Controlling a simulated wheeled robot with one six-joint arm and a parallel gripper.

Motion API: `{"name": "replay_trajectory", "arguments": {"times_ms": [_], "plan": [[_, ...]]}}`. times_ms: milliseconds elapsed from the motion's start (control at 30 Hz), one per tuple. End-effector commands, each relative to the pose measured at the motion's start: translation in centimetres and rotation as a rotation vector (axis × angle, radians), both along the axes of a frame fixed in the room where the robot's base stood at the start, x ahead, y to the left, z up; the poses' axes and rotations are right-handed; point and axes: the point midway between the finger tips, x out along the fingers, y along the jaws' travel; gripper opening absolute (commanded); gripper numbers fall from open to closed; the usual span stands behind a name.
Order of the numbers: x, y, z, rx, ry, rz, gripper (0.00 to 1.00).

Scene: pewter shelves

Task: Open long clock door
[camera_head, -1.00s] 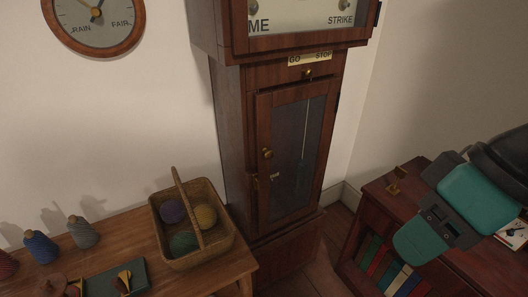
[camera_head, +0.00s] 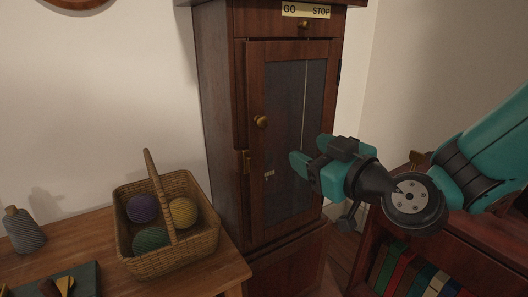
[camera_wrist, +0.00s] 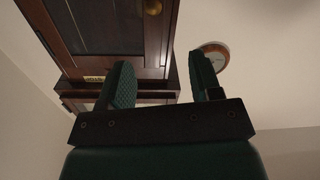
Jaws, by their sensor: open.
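The long clock door (camera_head: 257,195) is a tall wooden frame with a dark glass pane on the front of the clock case. My gripper (camera_head: 311,152) is open and empty, in front of the right part of the door and right of the knob, not touching the knob. In the wrist view the two fingers (camera_wrist: 160,68) are spread apart with nothing between them.
A wicker basket (camera_head: 190,243) with yarn balls stands on a wooden table (camera_head: 228,272) at left. A low bookcase (camera_head: 380,216) stands at right under my arm. A GO/STOP plate (camera_head: 306,10) with a small knob is above the door. Free room lies before the door.

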Motion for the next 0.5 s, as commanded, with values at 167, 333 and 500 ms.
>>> {"name": "replay_trajectory", "arguments": {"times_ms": [167,333,500], "plan": [[1.2,-0.1,-0.2,0.002,-0.037,-0.038,0.58],[3.3,1.4,0.3,0.001,-0.034,-0.036,0.58],[6.2,3.4,0.5,0.001,-0.036,-0.035,0.58]]}}
